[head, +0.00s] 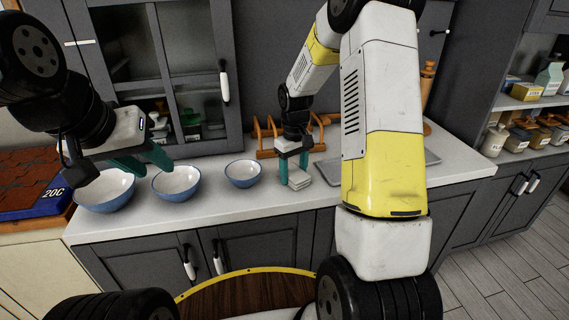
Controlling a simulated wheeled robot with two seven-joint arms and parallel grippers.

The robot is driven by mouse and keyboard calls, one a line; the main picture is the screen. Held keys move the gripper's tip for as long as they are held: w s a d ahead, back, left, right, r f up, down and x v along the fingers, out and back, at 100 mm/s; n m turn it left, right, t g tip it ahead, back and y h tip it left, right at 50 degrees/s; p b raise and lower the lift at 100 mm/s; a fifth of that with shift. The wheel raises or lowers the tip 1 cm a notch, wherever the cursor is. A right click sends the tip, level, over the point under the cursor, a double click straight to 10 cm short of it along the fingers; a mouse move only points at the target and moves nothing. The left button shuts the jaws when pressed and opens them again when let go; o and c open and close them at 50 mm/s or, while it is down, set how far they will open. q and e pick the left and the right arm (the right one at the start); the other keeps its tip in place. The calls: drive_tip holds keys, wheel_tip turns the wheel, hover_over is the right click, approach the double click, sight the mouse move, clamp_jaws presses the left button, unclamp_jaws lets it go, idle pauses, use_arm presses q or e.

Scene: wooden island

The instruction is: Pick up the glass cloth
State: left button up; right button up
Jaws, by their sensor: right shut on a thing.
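The glass cloth (300,182) is a small white folded stack at the middle of the white counter. My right gripper (293,176) points down over it, with one teal finger on each side, and is shut on the cloth. The cloth appears to be at counter level; I cannot tell whether it is lifted clear. My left gripper (144,165) hangs above the bowls at the left, its teal fingers apart and nothing visible between them.
Three blue-and-white bowls, left (105,190), middle (176,183) and right (242,174), stand left of the cloth. A wooden rack (266,140) is behind it. A grey board (420,156) lies at the right, partly hidden by my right arm.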

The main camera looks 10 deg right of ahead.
sight(294, 171)
drive_tip(key=shift+r, duration=0.1)
drive_tip(key=shift+r, duration=0.55)
wheel_tip(294, 171, up, 2)
drive_tip(key=shift+r, duration=0.1)
drive_tip(key=s+a, duration=0.1)
drive_tip(key=s, duration=0.4)
drive_tip(key=s+a+r, duration=0.1)
drive_tip(key=s+a, duration=0.1)
drive_tip(key=s, duration=0.3)
drive_tip(key=s+a, duration=0.1)
drive_tip(key=s, duration=0.4)
drive_tip(key=shift+s+a+r, duration=0.2)
drive_tip(key=shift+r, duration=0.05)
